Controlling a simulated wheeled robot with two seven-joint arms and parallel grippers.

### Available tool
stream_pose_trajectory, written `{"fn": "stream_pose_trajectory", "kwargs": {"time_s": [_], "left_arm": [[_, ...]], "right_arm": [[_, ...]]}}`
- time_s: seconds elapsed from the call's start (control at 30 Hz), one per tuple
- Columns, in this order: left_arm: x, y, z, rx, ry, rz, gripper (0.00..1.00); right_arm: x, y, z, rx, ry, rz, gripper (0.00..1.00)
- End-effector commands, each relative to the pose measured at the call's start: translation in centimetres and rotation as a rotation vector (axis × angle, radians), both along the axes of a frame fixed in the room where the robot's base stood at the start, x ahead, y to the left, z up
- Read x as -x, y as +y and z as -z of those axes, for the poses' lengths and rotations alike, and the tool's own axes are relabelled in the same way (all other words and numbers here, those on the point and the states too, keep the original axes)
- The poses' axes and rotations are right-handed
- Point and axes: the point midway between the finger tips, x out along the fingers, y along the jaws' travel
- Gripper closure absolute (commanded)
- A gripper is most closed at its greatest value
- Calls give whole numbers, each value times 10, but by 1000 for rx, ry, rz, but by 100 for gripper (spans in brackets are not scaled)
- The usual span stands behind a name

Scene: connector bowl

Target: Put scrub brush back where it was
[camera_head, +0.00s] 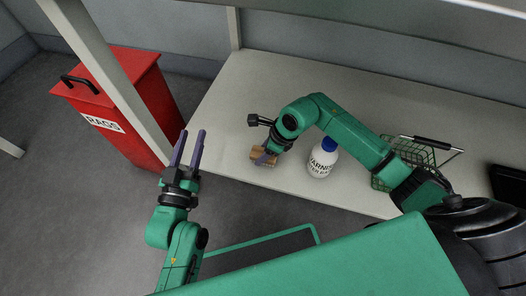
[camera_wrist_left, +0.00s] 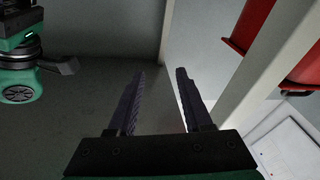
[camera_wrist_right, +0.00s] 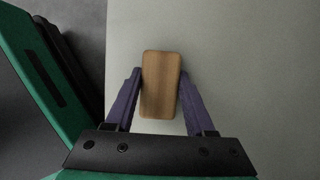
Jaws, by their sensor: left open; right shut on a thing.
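The scrub brush (camera_head: 262,157) shows a wooden back and sits at my right gripper (camera_head: 268,156), over the left part of the light table. In the right wrist view its tan wooden block (camera_wrist_right: 161,84) stands between the two purple fingers of my right gripper (camera_wrist_right: 160,95), which are shut on its sides. Its bristles are hidden, and I cannot tell whether it touches the table.
A white bottle with a blue cap (camera_head: 322,158) stands on the table (camera_head: 225,115) right of the brush. A green wire basket (camera_head: 412,160) is farther right. A red RAGS bin (camera_head: 118,100) and a pale post (camera_head: 105,75) stand left. The table's back left is clear.

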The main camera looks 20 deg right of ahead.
Motion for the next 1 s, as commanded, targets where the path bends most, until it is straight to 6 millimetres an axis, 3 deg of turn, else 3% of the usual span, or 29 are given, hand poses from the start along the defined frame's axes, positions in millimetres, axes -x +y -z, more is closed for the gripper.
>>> {"fn": "stream_pose_trajectory", "kwargs": {"time_s": [0.37,0.4,0.47,0.87,1.0], "left_arm": [[-2,0,-7,2,-24,-3,50],[-2,1,-9,2,-28,-3,50],[-3,1,-10,3,-32,-3,50],[-5,1,-15,7,-38,-4,50],[-2,0,-5,8,1,1,50]], "right_arm": [[0,0,1,0,-1,0,98],[0,0,1,0,0,0,34],[0,0,1,0,0,0,16],[0,0,0,0,0,0,16],[1,-2,-5,1,-1,-1,16]]}}
